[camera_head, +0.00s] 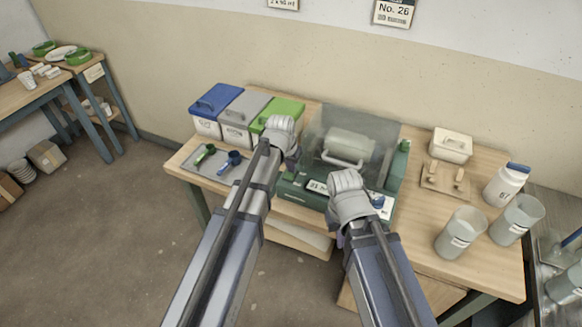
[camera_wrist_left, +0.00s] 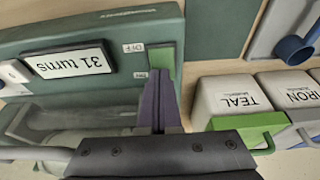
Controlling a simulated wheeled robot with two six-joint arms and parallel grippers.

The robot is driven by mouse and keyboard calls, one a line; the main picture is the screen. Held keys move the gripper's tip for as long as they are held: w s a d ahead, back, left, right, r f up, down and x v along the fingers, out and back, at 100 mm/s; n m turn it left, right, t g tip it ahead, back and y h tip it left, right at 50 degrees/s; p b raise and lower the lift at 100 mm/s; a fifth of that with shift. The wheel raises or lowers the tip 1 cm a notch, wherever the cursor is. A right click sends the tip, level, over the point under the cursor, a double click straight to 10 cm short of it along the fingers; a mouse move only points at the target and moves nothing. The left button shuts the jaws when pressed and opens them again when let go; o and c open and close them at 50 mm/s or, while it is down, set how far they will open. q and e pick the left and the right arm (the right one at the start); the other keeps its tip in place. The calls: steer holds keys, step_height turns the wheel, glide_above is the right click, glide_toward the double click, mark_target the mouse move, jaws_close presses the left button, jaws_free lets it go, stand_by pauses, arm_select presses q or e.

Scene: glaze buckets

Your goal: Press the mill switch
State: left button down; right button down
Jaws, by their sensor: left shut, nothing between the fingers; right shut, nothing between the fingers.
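The mill (camera_head: 293,190) is a green machine on the bench with a clear cover over a pale drum (camera_head: 350,145). Its front display (camera_wrist_left: 70,62) reads "31 turns", upside down in the left wrist view. Beside it is the green mill switch (camera_wrist_left: 166,60) with OFF and ON labels. My left gripper (camera_wrist_left: 158,80) is shut and empty, its fingertips at the ON end of the switch and hiding part of it. I cannot tell whether they touch. My right gripper (camera_head: 341,238) is shut and empty in front of the mill; its fingers are mostly hidden.
Blue, grey and green-lidded bins (camera_head: 236,137) stand left of the mill. A tray (camera_head: 190,163) with scoops lies in front of them. A shelf table (camera_head: 40,92) is far left.

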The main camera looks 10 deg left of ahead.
mark_target(290, 177)
arm_select(q)
steer(key=shift+s+r+p, duration=0.1)
steer(key=shift+r+p, duration=0.35)
steer(key=shift+r, duration=0.05)
steer(key=p+v, duration=0.4)
steer(key=shift+r, duration=0.25)
steer(key=s+a+r+p, duration=0.1)
steer(key=s+r+p, duration=0.3)
steer(key=r+p, duration=0.3)
steer(key=shift+s+a, duration=0.15)
steer(key=shift+s, duration=0.15)
steer(key=s+d+f+g+y, duration=0.1)
steer(key=s+d, duration=0.2)
steer(key=s, duration=0.5)
steer(key=s+d+f+g+y+b, duration=0.1)
steer(key=s+d+g, duration=0.1)
steer(key=s, duration=0.7)
steer(key=shift+s+d+m+g, duration=0.3)
steer(key=shift+d+m, duration=0.1)
steer(key=shift+d, duration=0.4)
